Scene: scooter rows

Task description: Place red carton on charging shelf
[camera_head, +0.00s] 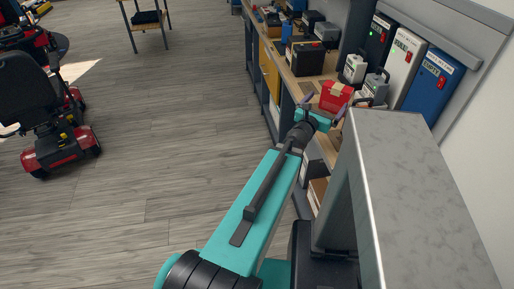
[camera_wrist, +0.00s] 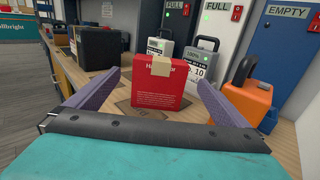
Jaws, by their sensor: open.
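The red carton (camera_head: 335,96) stands upright on the wooden charging shelf (camera_head: 308,84). In the wrist view the red carton (camera_wrist: 158,85) shows a printed face and a tan tape strip at its top. My gripper (camera_head: 322,101) is open, and its two purple fingers (camera_wrist: 156,92) spread to the left and right of the carton. The carton appears between or just beyond the fingertips; I cannot tell the exact depth. No contact shows. The carton's lower edge is visible on the shelf in the wrist view.
Grey battery packs (camera_wrist: 203,62) stand behind the carton, and an orange-black one (camera_wrist: 250,98) is at its right. A black box (camera_wrist: 97,46) is at its left. Tall cabinets (camera_head: 404,60) line the wall.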

